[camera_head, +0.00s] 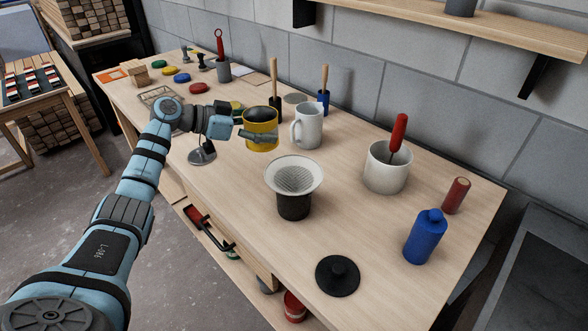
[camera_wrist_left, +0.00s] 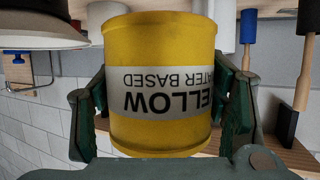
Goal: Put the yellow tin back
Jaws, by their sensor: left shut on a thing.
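The yellow tin (camera_head: 262,133) is a round tin with a dark top, above the workbench in the head view. In the left wrist view the yellow tin (camera_wrist_left: 160,50) fills the middle, with a pale label band whose lettering appears upside down. My left gripper (camera_head: 258,136) is shut on the tin's sides; its green fingers also flank the tin in the left wrist view (camera_wrist_left: 165,110). In the head view I cannot tell for sure how far the tin is above the bench. My right gripper is not in view.
A white mug (camera_head: 308,127) stands just right of the tin. A mesh-topped dark cup (camera_head: 294,188), a white pot (camera_head: 387,170), a blue bottle (camera_head: 425,238) and a black lid (camera_head: 338,275) stand nearer. Small coloured lids (camera_head: 182,77) lie at the far left.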

